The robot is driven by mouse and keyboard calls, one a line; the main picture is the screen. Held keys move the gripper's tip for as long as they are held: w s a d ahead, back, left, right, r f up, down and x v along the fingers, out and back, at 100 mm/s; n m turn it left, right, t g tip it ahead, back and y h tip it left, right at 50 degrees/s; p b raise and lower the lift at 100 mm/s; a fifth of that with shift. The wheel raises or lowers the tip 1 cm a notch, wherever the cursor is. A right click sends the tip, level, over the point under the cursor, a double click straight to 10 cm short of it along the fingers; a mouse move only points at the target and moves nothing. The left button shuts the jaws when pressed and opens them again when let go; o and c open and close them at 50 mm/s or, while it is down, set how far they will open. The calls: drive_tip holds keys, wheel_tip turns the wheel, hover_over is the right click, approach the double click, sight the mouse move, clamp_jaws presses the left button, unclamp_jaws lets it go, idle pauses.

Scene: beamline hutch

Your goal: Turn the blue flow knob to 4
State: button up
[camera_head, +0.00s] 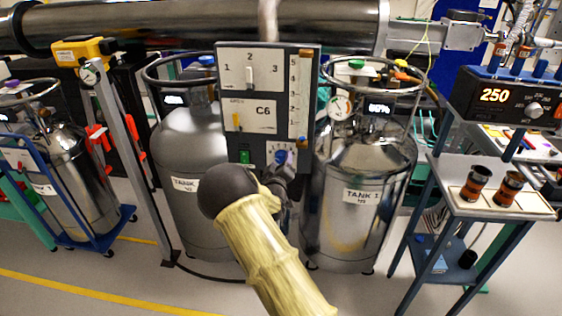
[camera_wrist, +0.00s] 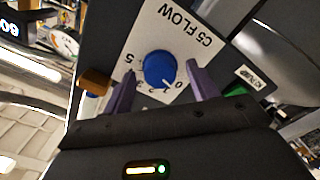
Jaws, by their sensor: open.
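The blue flow knob (camera_wrist: 160,69) sits on a white plate marked "C5 FLOW" (camera_wrist: 182,32) with a numbered scale around it. In the wrist view its white pointer line faces the low-number end of the scale, near 1 or 2; I cannot read it exactly. In the head view the knob (camera_head: 281,157) is at the bottom right of the control panel (camera_head: 268,65). My gripper (camera_wrist: 158,85) is open, its two purple fingers on either side of the knob, with no clear contact visible. In the head view my arm hides most of the gripper.
Metal tanks stand left (camera_head: 190,145) and right (camera_head: 350,185) of the panel. A green button (camera_head: 246,157) is left of the knob, and a yellow-brown part (camera_wrist: 95,80) is close to one finger. A blue cart (camera_head: 450,187) stands at right. Floor shows below.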

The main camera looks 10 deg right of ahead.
drive_tip(key=shift+w+d, duration=0.2)
drive_tip(key=shift+w, duration=0.25)
drive_tip(key=shift+c, duration=0.2)
drive_tip(key=c, duration=1)
drive_tip(key=shift+o, duration=0.2)
